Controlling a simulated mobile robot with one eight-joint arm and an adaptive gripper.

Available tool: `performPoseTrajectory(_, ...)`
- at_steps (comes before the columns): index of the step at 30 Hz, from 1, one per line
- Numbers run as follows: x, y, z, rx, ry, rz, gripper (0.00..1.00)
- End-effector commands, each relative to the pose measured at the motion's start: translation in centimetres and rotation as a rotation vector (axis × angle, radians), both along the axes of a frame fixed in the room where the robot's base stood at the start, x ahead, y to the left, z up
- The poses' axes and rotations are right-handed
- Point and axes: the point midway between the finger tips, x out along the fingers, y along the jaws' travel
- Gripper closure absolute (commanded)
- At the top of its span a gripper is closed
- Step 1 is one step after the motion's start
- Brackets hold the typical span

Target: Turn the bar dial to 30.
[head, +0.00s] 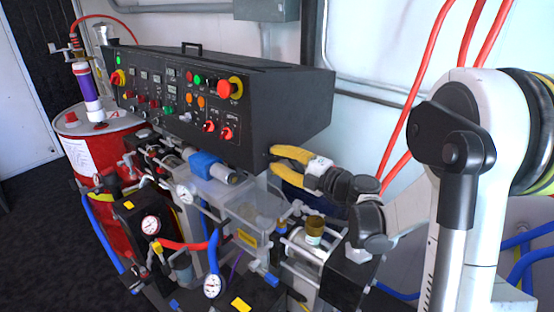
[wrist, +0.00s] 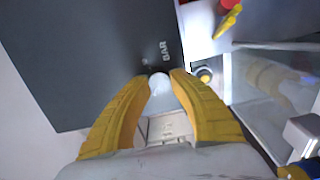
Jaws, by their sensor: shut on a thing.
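The bar dial (wrist: 159,82) shows in the wrist view as a small pale round knob below the printed word BAR on the dark panel. My gripper (wrist: 161,77) has its two yellow fingers on either side of the knob, with the tips at the panel face. It is shut on the knob. In the head view my gripper (head: 273,161) reaches from the right to the lower right side of the black console (head: 280,110). The dial itself is hidden there. I cannot read its scale or setting.
Right of the dial in the wrist view is a round fitting (wrist: 205,75) close to the right finger, and a yellow lever (wrist: 229,20). In the head view, pipes, a clear box (head: 248,207) and gauges (head: 213,286) crowd below the console. A red drum (head: 80,150) stands left.

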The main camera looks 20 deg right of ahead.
Motion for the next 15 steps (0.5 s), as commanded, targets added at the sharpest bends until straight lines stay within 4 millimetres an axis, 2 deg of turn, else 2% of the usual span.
performPoseTrajectory(15, 0.04, 0.0, -0.02, -0.178, -0.131, 0.0, 1.0)
